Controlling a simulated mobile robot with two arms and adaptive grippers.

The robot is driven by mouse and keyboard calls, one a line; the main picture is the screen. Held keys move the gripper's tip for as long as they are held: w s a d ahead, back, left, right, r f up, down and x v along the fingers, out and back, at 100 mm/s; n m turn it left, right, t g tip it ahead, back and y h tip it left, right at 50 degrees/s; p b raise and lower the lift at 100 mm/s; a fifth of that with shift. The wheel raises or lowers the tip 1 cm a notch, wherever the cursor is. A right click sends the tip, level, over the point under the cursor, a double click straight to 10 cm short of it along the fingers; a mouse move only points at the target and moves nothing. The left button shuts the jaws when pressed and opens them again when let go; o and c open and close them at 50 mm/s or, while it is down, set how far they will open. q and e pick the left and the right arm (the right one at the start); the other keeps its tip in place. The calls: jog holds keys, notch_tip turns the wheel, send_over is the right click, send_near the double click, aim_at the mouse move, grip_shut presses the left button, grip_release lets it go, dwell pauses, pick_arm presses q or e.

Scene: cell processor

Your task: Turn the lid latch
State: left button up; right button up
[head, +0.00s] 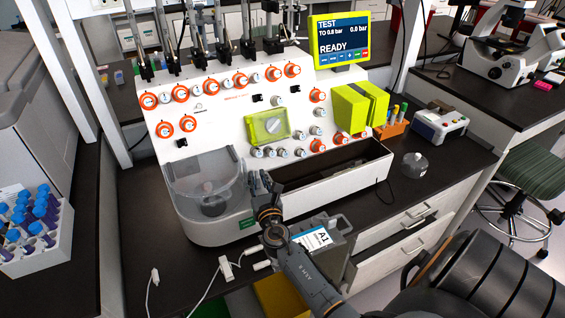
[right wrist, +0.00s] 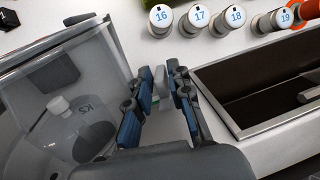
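The white cell processor (head: 225,115) stands on the dark bench. A clear curved lid (head: 195,165) covers the chamber at its front left; in the right wrist view the lid (right wrist: 110,60) fills the left side. My right gripper (head: 262,183) is at the lid's right edge. In the right wrist view its two blue-padded fingers (right wrist: 160,76) are apart, with a small grey piece (right wrist: 161,88) showing between them. This may be the lid latch; I cannot tell whether the fingers touch it. The head view hides the latch behind my gripper. My left gripper is out of view.
An open dark bin (head: 335,175) lies right of the gripper. Numbered knobs (right wrist: 198,18) line the panel above. A yellow-green cover with a pale knob (head: 267,126) is on the panel. A tube rack (head: 38,235) stands left, and a white cable (head: 225,268) lies in front.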

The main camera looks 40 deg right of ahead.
jog(key=n+y, duration=0.1)
jog(key=n+t+y+b, duration=0.1)
jog(key=y, duration=0.1)
jog(key=shift+s+d+f, duration=0.1)
jog(key=shift+s+d, duration=0.05)
jog(key=shift+d, duration=0.15)
jog(key=s+a+m+g+h+b, duration=0.1)
jog(key=s+m+g+h, duration=0.15)
jog(key=s+m, duration=1.1)
jog(key=s+a+f+m+g+y, duration=0.1)
jog(key=s+a+f+m+g, duration=0.3)
jog(key=s+f+m, duration=0.2)
jog(key=s+a+f+m+g+y, duration=0.2)
jog(key=s+a+f+m+g, duration=0.2)
jog(key=s+f+m, duration=0.2)
jog(key=shift+a+f+m, duration=0.15)
jog(key=shift+f+m, duration=0.7)
jog(key=shift+f, duration=0.4)
jog(key=shift+y, duration=0.25)
